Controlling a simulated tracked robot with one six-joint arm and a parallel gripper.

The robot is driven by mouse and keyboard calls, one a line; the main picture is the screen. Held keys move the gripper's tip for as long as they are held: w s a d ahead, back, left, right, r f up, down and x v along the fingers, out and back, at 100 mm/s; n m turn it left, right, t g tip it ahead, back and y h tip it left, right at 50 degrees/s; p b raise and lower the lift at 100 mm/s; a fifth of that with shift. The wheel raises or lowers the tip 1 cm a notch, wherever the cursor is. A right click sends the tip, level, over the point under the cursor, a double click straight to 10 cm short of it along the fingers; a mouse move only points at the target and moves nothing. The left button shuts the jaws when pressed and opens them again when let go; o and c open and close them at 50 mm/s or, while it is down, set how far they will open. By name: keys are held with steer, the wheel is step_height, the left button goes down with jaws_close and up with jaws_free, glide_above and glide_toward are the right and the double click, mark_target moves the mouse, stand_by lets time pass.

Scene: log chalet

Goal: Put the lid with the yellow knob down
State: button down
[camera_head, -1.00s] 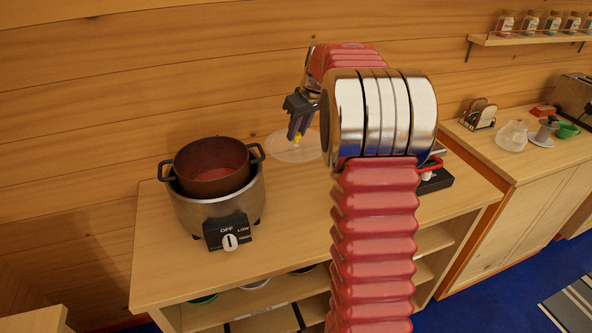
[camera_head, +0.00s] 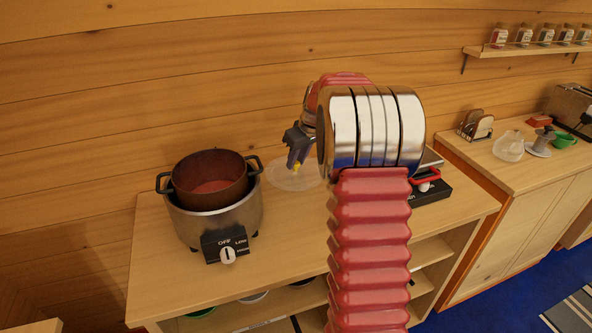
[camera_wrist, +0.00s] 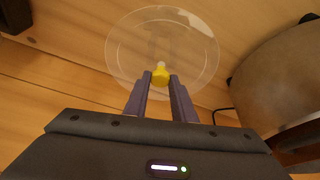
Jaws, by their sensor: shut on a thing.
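The lid (camera_head: 286,181) is a clear glass disc with a yellow knob (camera_head: 295,167). In the head view it is low over the wooden counter, right of the cooker and near the back wall. I cannot tell whether its rim touches the counter. My gripper (camera_head: 294,162) is above the lid, shut on the yellow knob. In the wrist view the two fingers (camera_wrist: 160,84) close on the knob (camera_wrist: 160,74), with the clear disc (camera_wrist: 195,48) spread beyond them. My arm hides part of the lid's right side in the head view.
A dark red pot (camera_head: 208,192) sits in a silver cooker (camera_head: 214,219) with a dial, left of the lid. The counter (camera_head: 285,255) in front is clear. A black device with a red handle (camera_head: 430,188) stands to the right. The log wall (camera_head: 200,80) is close behind.

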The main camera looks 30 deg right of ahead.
mark_target(298, 165)
steer(key=shift+f, duration=0.1)
steer(key=shift+f, duration=1.75)
steer(key=c, duration=1.5)
jaws_free()
steer(key=shift+f, duration=0.1)
steer(key=v, duration=1.2)
steer(key=shift+a, duration=0.15)
